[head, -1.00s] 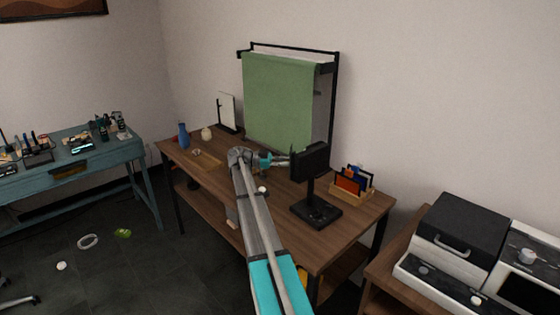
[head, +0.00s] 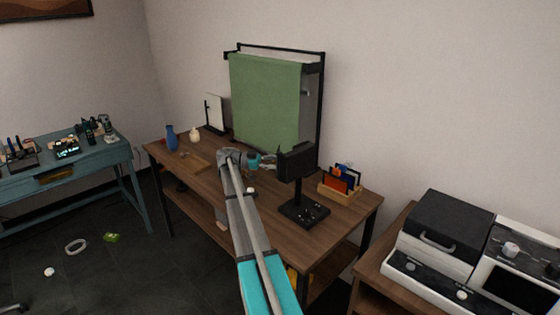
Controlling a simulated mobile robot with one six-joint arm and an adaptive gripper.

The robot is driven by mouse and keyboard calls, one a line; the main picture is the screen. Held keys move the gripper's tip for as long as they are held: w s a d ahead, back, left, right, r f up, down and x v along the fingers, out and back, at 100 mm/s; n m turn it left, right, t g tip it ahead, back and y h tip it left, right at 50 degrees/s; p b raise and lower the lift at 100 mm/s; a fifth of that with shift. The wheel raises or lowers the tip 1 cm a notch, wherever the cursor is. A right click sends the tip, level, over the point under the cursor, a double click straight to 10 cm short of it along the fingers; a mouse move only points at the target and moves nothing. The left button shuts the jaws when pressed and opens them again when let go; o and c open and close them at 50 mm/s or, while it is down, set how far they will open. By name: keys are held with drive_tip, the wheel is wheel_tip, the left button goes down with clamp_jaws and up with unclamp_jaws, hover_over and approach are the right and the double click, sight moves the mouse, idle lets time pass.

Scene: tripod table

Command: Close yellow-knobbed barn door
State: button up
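A black box-shaped lamp head (head: 295,161) on a post stands on the wooden table, its black base (head: 304,212) near the table's front right. It is the likely place of the barn door, but I cannot make out a yellow knob or separate flaps. My arm reaches up from the bottom over the table. Its wrist bends right, and my gripper (head: 269,163) is just left of the lamp head, small and partly hidden. I cannot tell whether it touches the lamp or whether its fingers are open.
A green backdrop (head: 264,103) hangs on a black frame behind the lamp. A wooden holder (head: 341,190) with colored cards stands right of it. A blue vase (head: 171,137) and white vase (head: 195,134) stand at the left. A black-lidded machine (head: 451,222) is at the right.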

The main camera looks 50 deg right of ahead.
drive_tip(key=shift+c, duration=0.3)
drive_tip(key=c, duration=0.4)
drive_tip(key=shift+w+a+n, duration=0.1)
drive_tip(key=shift+n, duration=0.2)
drive_tip(key=shift+c, duration=1.2)
drive_tip(key=shift+w+a+r+n, duration=0.1)
drive_tip(key=shift+a+n, duration=0.05)
drive_tip(key=shift+n, duration=0.15)
clamp_jaws()
drive_tip(key=w+a+n+t+h+p, duration=0.1)
drive_tip(key=w+a+n+t, duration=0.1)
drive_tip(key=n, duration=0.6)
drive_tip(key=w+a+r+n+t+h+p, duration=0.1)
drive_tip(key=w+a+n+t+h+p, duration=0.1)
drive_tip(key=a+n, duration=0.4)
drive_tip(key=w+a+r+n+t+h+p, duration=0.1)
drive_tip(key=w+a+n+t, duration=0.3)
drive_tip(key=n, duration=0.6)
drive_tip(key=shift+w+a+r+t+h+p, duration=0.15)
drive_tip(key=shift+a+t+h+p, duration=0.25)
drive_tip(key=shift+t+h, duration=0.15)
